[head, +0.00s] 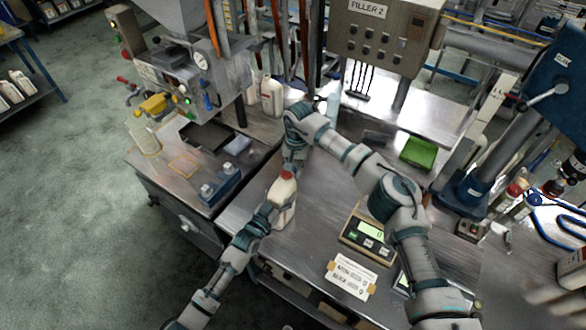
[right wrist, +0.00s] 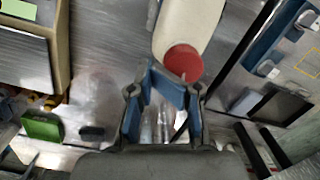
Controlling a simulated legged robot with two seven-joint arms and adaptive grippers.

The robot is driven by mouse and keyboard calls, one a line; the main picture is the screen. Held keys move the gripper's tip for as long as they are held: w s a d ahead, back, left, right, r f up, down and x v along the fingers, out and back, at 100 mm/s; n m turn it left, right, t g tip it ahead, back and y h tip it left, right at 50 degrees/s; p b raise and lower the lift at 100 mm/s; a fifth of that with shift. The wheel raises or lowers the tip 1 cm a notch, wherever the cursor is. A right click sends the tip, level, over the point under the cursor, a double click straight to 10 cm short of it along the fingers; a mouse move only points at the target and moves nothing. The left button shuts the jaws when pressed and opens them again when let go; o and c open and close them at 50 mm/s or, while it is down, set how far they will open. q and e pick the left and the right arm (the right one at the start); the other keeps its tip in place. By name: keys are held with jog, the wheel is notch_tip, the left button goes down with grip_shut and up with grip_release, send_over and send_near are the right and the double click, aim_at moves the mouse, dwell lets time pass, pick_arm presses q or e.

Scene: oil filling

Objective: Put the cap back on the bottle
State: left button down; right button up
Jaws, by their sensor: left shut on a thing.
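A cream bottle (head: 283,205) stands upright on the metal table in the head view. A red cap (head: 287,175) shows at its top; whether it is seated cannot be told. My left gripper (head: 268,212) is shut on the bottle's side. My right gripper (head: 290,166) is just above the cap. In the right wrist view the bottle (right wrist: 190,25) points its red cap (right wrist: 183,61) at me, just beyond the blue-padded fingertips of my right gripper (right wrist: 167,88). The cap is not clearly between them, and whether they are closed is unclear.
A scale (head: 368,236) and a label card (head: 351,277) lie right of the bottle. A green box (head: 418,153) is farther back. The filling machine (head: 195,75) and its blue fixture (head: 221,184) stand left. Bare table lies between bottle and scale.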

jog(key=o, duration=0.5)
jog(key=shift+a, duration=0.1)
pick_arm(q)
jog(key=shift+a+f, duration=0.1)
jog(key=shift+f, duration=0.2)
pick_arm(e)
jog(key=shift+a, duration=0.1)
jog(key=shift+w, duration=0.1)
jog(key=r, duration=0.8)
jog(key=shift+w, duration=0.3)
pick_arm(q)
jog(key=shift+c, duration=2.3)
grip_release()
jog(key=o, duration=0.3)
jog(key=shift+r, duration=0.15)
pick_arm(e)
jog(key=shift+f, duration=0.1)
